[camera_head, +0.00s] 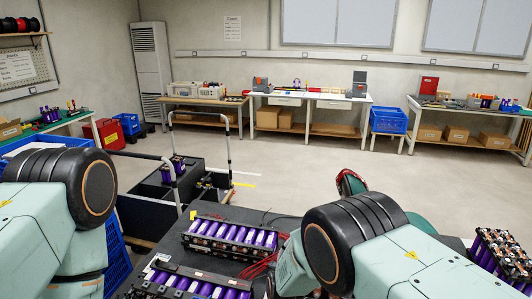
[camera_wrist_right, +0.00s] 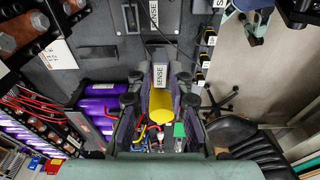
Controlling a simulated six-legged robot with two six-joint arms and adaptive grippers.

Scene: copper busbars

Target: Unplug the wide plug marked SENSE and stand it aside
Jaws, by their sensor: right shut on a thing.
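In the right wrist view, my right gripper (camera_wrist_right: 161,80) is shut on the plug marked SENSE (camera_wrist_right: 158,79), with one finger on each side of it. Its pale label faces the camera. A yellow rounded part (camera_wrist_right: 160,106) shows between the fingers below the label; I cannot tell if it belongs to the plug. A second SENSE label (camera_wrist_right: 154,14) lies on the dark surface beyond, apart from the held plug in the picture. Whether the plug touches anything below is hidden. In the head view my right arm hides that gripper, and my left gripper is out of frame.
Battery modules with purple cells (camera_head: 232,235) stand on the dark bench, also seen in the right wrist view (camera_wrist_right: 100,108). Red wires (camera_head: 262,266) lie beside them. Copper busbars (camera_wrist_right: 40,20) are at upper left. A black chair (camera_wrist_right: 245,145) stands at lower right.

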